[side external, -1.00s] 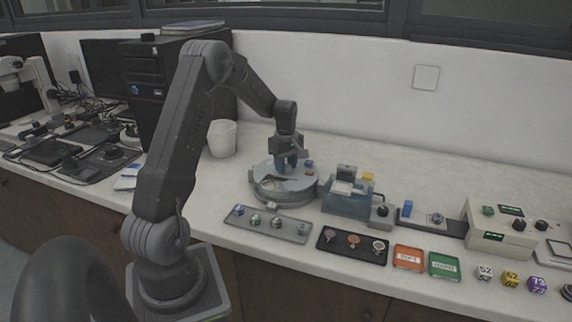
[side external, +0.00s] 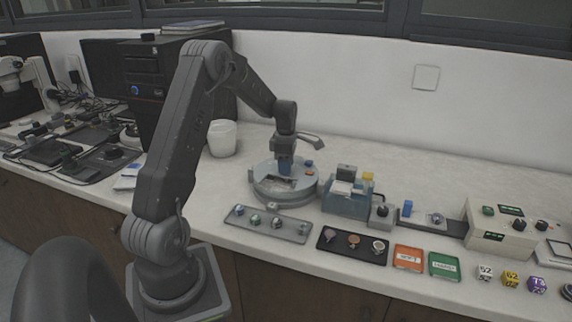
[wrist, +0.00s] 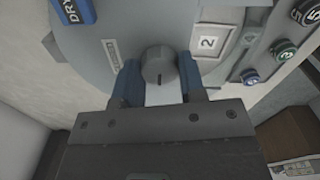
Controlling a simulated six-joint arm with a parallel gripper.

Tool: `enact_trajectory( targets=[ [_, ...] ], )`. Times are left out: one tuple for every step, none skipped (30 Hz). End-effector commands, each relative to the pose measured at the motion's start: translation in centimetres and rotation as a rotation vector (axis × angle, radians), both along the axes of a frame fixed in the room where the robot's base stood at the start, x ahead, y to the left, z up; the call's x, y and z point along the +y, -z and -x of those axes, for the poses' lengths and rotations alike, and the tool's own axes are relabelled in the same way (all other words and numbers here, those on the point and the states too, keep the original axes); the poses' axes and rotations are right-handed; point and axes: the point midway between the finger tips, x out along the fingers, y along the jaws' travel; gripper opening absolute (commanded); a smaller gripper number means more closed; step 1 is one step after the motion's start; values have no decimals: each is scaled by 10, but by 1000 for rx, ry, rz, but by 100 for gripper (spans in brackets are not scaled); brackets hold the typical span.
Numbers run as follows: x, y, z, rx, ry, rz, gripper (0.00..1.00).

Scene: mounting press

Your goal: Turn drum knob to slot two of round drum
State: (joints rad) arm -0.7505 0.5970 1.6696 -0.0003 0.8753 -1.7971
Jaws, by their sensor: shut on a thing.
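The round drum (side external: 262,192) is a grey disc-shaped unit on the bench. Its grey drum knob (wrist: 158,64) stands on the top face, with a dark mark line on it. My gripper (side external: 284,164) reaches straight down onto the drum. In the wrist view, the blue fingers of my gripper (wrist: 158,76) are on either side of the knob and shut on it. A blue label with partly cut-off lettering (wrist: 72,10) is at the upper left.
A grey tray (side external: 292,236) with several small round parts lies in front of the drum. A black tray (side external: 337,254) and a blue block-shaped unit (side external: 346,204) stand to the right. A white cup (side external: 222,139) is behind left. The bench behind the drum is clear.

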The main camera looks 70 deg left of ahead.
Motion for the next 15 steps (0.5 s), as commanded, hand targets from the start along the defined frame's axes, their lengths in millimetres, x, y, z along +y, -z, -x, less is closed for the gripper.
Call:
enact_trajectory(
  targets=[
    [1,-1,0,-2,-10,-2,0],
    [1,-1,0,-2,-15,-2,0],
    [1,-1,0,-2,-21,-2,0],
    [1,-1,0,-2,-25,-2,0],
    [1,-1,0,-2,-28,-2,0],
    [1,-1,0,-2,-31,-2,0],
    [1,-1,0,-2,-32,-2,0],
    [1,-1,0,-2,-33,-2,0],
    [1,-1,0,-2,-34,-2,0],
    [1,-1,0,-2,-34,-2,0],
    [1,-1,0,-2,-34,-2,0],
    [1,-1,0,-2,-34,-2,0],
    [1,-1,0,-2,-34,-2,0],
    [1,-1,0,-2,-34,-2,0],
    [1,-1,0,-2,-33,-2,0]
  ],
)
